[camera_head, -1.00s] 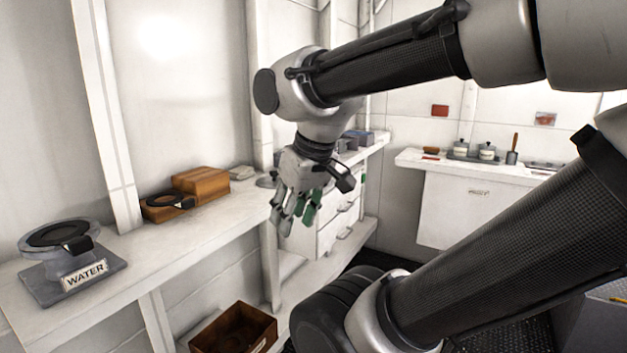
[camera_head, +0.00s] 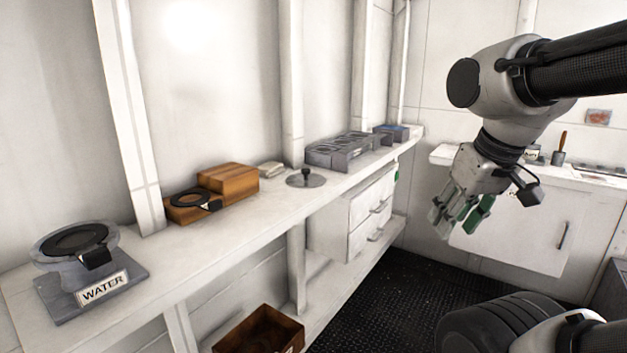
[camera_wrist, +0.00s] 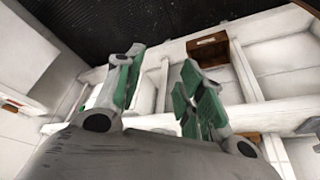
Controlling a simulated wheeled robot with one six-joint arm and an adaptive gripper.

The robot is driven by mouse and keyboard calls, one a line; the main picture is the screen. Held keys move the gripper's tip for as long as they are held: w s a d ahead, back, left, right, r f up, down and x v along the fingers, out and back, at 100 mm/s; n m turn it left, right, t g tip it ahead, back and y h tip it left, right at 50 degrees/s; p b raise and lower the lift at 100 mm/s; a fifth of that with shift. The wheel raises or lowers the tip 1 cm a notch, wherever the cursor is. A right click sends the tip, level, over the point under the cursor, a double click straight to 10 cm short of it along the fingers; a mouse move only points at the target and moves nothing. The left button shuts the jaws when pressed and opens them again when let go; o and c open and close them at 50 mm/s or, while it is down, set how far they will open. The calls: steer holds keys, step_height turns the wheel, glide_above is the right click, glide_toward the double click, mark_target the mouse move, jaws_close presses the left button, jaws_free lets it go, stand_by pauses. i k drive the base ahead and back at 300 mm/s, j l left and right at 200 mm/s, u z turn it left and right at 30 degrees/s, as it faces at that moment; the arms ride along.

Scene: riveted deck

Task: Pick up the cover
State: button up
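The cover appears to be the flat grey disc with a black knob on top (camera_head: 306,179), lying on the long white shelf (camera_head: 255,208) against the left wall. Nothing hides it in the head view; I cannot make it out in the wrist view. My gripper (camera_head: 456,219) hangs well to the right of the disc, apart from it, over the floor side of the shelf. In the wrist view its green-padded fingers (camera_wrist: 160,64) are spread, with nothing between them.
Left of the disc are a wooden box (camera_head: 228,177) with a black ring beside it and a round stand labelled WATER (camera_head: 78,262). Grey trays (camera_head: 338,152) stand to its right. An open brown box (camera_head: 258,330) sits low under the shelf. Dark floor (camera_head: 375,310) is clear.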

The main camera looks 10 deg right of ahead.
mark_target(306, 179)
steer(key=i+l+u, duration=0.3)
steer(key=i+l, duration=0.15)
steer(key=l, duration=0.15)
steer(key=i+l+u, duration=0.3)
steer(key=l, duration=0.35)
steer(key=i+l+u, duration=0.15)
steer(key=l, duration=0.25)
steer(key=i, duration=0.1)
